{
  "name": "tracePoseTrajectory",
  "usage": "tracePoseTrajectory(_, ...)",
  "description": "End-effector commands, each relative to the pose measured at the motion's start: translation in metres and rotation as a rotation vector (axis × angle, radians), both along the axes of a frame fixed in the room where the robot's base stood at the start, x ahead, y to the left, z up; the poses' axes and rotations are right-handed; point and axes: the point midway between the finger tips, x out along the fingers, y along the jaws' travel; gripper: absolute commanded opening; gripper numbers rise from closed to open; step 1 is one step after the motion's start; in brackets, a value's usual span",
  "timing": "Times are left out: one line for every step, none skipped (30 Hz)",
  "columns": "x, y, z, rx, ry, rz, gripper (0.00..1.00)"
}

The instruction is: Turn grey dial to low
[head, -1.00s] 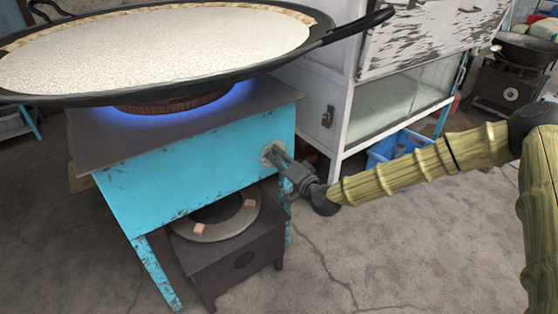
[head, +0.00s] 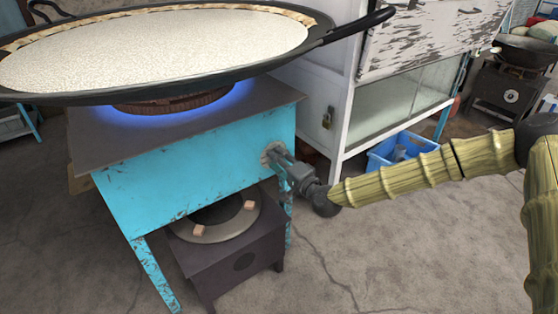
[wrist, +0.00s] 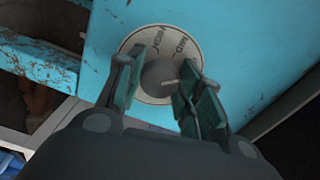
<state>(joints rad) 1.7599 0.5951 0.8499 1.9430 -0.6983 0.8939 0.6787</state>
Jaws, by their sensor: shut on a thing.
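The grey dial (wrist: 158,76) sits on a round pale plate (wrist: 135,47) on the turquoise side of the stove (head: 200,165). A pale pointer line on the dial faces toward the right finger. My gripper (wrist: 157,88) has its fingers on either side of the dial and is shut on it. In the head view my gripper (head: 283,163) reaches the plate from the right.
A low dark burner (head: 245,262) stands under the stove. A white cabinet (head: 340,120) stands behind my gripper, with a blue crate (head: 385,155) at its foot. The concrete floor (head: 400,250) in front is clear.

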Motion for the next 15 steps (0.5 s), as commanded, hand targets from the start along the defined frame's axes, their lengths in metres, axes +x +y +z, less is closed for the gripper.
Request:
tracePoseTrajectory(0.0021,-0.0033,-0.0001,0.0,-0.002,-0.007,0.12)
tracePoseTrajectory(0.0021,-0.0032,0.0,0.0,-0.002,-0.007,0.12)
tracePoseTrajectory(0.0021,-0.0033,-0.0001,0.0,-0.002,-0.007,0.12)
tracePoseTrajectory(0.0021,-0.0033,-0.0001,0.0,-0.002,-0.007,0.12)
tracePoseTrajectory(0.0021,-0.0033,-0.0001,-0.001,-0.001,-0.007,0.4)
tracePoseTrajectory(0.002,-0.0029,-0.0001,0.0,-0.001,-0.006,0.47)
tracePoseTrajectory(0.0018,-0.0027,-0.0001,0.0,-0.001,-0.006,0.53)
tracePoseTrajectory(0.0017,-0.0022,-0.0001,0.0,-0.001,-0.005,0.58)
tracePoseTrajectory(0.0015,-0.0015,-0.0001,0.0,-0.001,-0.004,0.58)
tracePoseTrajectory(0.0013,-0.001,-0.0001,-0.001,-0.001,-0.003,0.58)
tracePoseTrajectory(0.0012,-0.0004,-0.0001,-0.001,-0.001,-0.002,0.58)
tracePoseTrajectory(0.001,0.0,-0.0001,-0.001,-0.001,-0.001,0.58)
tracePoseTrajectory(0.0009,0.0003,-0.0001,-0.001,-0.001,-0.001,0.58)
tracePoseTrajectory(0.0009,0.0005,-0.0001,-0.001,-0.001,-0.001,0.58)
tracePoseTrajectory(0.0008,0.0006,-0.0001,-0.001,-0.001,0.0,0.58)
